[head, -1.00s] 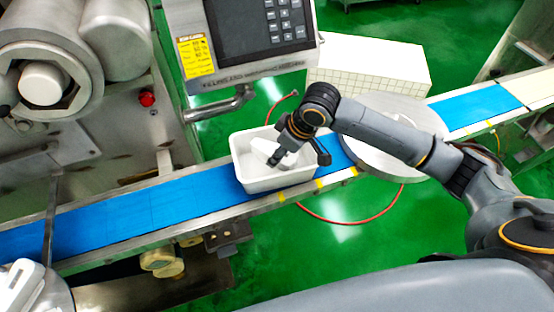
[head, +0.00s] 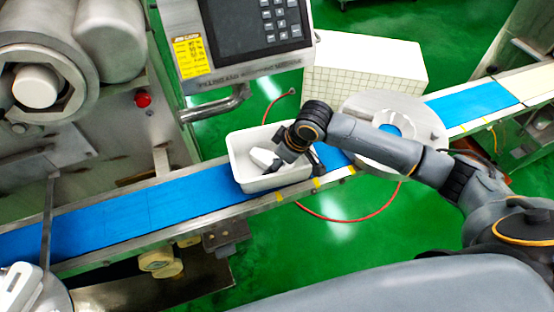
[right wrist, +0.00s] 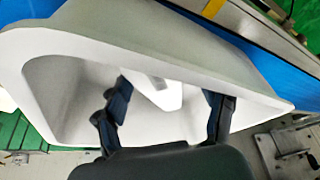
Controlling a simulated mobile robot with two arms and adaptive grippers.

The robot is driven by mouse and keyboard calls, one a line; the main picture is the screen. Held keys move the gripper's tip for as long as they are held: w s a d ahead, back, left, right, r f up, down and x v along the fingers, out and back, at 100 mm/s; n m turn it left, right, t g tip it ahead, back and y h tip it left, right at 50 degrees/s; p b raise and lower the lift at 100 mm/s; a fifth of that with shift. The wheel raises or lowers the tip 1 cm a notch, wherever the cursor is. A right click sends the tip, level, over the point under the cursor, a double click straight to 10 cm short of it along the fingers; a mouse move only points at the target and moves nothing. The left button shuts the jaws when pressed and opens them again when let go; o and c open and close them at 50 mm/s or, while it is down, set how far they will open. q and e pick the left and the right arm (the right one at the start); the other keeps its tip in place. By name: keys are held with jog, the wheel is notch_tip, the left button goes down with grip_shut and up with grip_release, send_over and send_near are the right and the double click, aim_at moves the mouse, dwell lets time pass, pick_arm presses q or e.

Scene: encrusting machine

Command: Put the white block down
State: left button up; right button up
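The white block (head: 263,158) is inside the white bin (head: 240,168), which sits on the blue conveyor belt. In the right wrist view the block (right wrist: 158,94) lies inside the bin (right wrist: 75,50), beyond and between my fingers. My right gripper (head: 292,162) reaches into the bin from the right. In the right wrist view its two fingers (right wrist: 168,110) stand wide apart, with a visible gap between the block and the right-hand finger. Part of the block is hidden by the gripper in the head view. My left gripper is not in view.
The blue conveyor belt (head: 130,208) runs diagonally across, with bare belt left of the bin. A round metal plate (head: 425,125) is behind my right forearm. A control panel (head: 245,40) overhangs behind the bin. A red hose (head: 345,220) lies on the green floor.

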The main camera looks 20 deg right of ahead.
jog(key=v, duration=1.2)
jog(key=shift+r, duration=0.15)
dwell(0.3)
